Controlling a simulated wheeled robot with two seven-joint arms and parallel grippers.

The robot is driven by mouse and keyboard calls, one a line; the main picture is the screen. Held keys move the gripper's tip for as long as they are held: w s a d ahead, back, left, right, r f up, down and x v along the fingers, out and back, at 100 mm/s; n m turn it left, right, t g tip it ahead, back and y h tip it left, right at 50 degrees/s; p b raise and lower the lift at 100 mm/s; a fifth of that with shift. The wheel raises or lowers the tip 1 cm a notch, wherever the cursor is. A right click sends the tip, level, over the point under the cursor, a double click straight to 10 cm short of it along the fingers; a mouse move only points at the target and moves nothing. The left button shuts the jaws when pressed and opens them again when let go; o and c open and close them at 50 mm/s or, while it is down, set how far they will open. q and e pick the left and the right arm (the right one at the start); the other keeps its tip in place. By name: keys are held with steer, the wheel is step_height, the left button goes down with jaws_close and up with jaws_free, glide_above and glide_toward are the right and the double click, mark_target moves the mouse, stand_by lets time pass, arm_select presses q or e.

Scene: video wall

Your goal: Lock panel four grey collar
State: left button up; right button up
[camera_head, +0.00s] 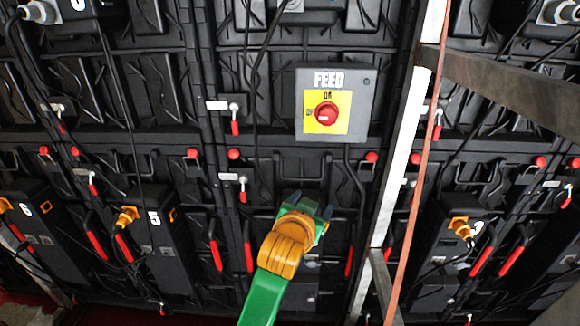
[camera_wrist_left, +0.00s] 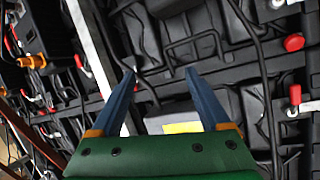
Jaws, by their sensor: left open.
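My left gripper (camera_head: 306,203) reaches up from the bottom of the head view, with a green arm and orange wrist, in front of the black panel between the boxes marked 5 and the one at right. In the left wrist view the gripper (camera_wrist_left: 160,74) has two blue fingers spread apart, with nothing held between them. Beyond them is the black panel frame with a handle (camera_wrist_left: 193,42). I cannot make out panel four's number or its grey collar; my arm covers much of that area. My right gripper is in neither view.
The grey FEED box (camera_head: 358,88) with its red knob (camera_head: 326,114) sits above my gripper. Box 5 (camera_head: 170,240), with an orange plug (camera_head: 127,217), stands to the left. A pale upright post (camera_head: 402,140) and an orange-red strip (camera_head: 418,170) stand to the right. Black cables hang nearby.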

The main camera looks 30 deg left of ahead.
arm_select(q)
steer(key=w+a+r+n+t+y, duration=0.1)
steer(key=a+r+t+y, duration=0.1)
steer(key=r, duration=0.8)
steer(key=w+a+r+n+t+y, duration=0.1)
steer(key=w+r+n+t+y, duration=0.1)
steer(key=r, duration=0.7)
steer(key=n+t+y, duration=0.2)
steer(key=n+y, duration=0.1)
steer(key=y, duration=0.1)
glide_toward(289, 4)
steer(key=x, duration=0.4)
steer(key=shift+w+a+r+p, duration=0.7)
steer(key=shift+w+r+p, duration=0.25)
steer(key=shift+w+p, duration=0.05)
steer(key=p+x, duration=0.1)
steer(key=x, duration=0.1)
steer(key=p+x, duration=0.1)
steer(key=x, duration=0.1)
steer(key=shift+w+a+f, duration=0.2)
steer(key=shift+w+f, duration=0.1)
steer(key=shift+w, duration=0.1)
jaws_close()
